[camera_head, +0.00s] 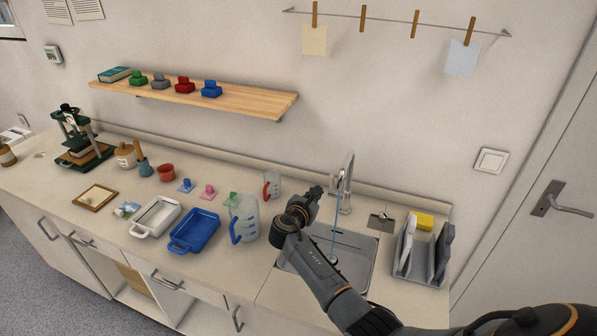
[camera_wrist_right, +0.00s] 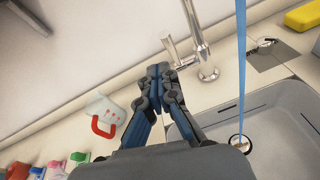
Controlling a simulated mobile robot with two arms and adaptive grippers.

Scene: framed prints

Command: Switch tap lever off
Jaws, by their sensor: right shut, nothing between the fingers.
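The chrome tap (camera_head: 346,185) stands at the back edge of the sink (camera_head: 352,262). A blue stream of water (camera_head: 334,232) runs from it to the drain; the stream also shows in the right wrist view (camera_wrist_right: 240,70). In that view the tap's lever (camera_wrist_right: 171,50) sticks out on the left side of the tap body (camera_wrist_right: 203,55). My right gripper (camera_head: 318,190) is shut and empty, just left of the tap. In the wrist view its fingertips (camera_wrist_right: 158,70) lie just below the lever; I cannot tell whether they touch. My left gripper is not in view.
A measuring jug with a red handle (camera_head: 272,185) stands left of my right gripper, a larger blue-handled jug (camera_head: 243,218) nearer the front. A rack (camera_head: 420,255) with a yellow sponge (camera_head: 424,221) is right of the sink. A wooden shelf (camera_head: 240,98) hangs above the counter.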

